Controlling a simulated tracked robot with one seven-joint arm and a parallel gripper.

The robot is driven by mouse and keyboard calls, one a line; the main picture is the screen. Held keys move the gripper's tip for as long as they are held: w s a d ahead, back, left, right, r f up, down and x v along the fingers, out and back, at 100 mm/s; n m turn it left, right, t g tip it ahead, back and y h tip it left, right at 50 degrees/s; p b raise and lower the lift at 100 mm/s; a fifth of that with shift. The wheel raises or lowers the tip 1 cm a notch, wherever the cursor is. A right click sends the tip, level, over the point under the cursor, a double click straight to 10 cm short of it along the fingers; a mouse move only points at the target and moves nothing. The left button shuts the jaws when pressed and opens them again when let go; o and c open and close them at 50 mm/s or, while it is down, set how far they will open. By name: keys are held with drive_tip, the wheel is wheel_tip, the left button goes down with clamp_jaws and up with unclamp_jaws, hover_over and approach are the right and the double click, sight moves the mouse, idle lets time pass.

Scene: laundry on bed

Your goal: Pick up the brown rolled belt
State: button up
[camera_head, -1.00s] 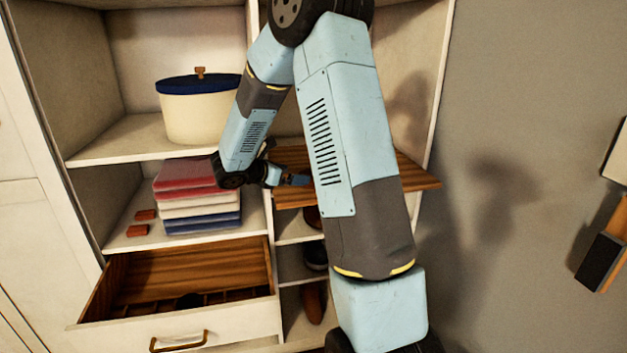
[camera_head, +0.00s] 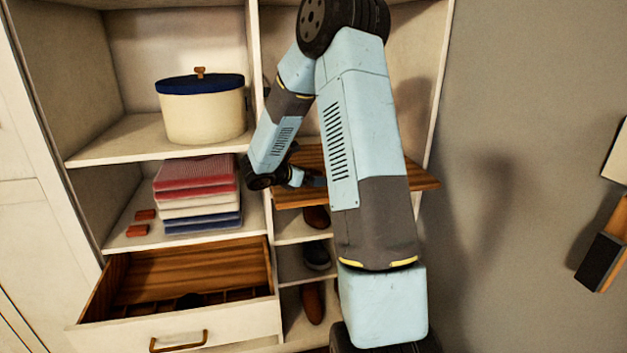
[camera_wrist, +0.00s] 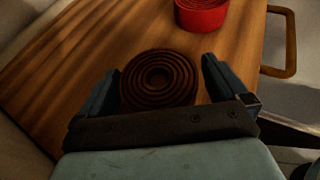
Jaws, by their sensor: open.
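The brown rolled belt (camera_wrist: 158,80) is a dark brown coil lying flat on a wooden surface in the wrist view. My gripper (camera_wrist: 158,88) is open, with one dark finger on the left of the coil and one on the right. The coil shows between the fingers, with a gap on the right; whether the left finger touches it I cannot tell. In the head view my arm hides the belt, and its end is over the wooden pull-out board (camera_head: 405,180).
A red coil (camera_wrist: 201,14) lies farther back on the board. A metal handle (camera_wrist: 285,40) is at its edge. Shoes (camera_head: 315,255) stand in cubbies below the board.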

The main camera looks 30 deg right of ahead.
drive_tip(key=shift+c, duration=0.2)
drive_tip(key=c, duration=0.9)
drive_tip(key=shift+o, duration=0.2)
drive_tip(key=shift+r, duration=0.1)
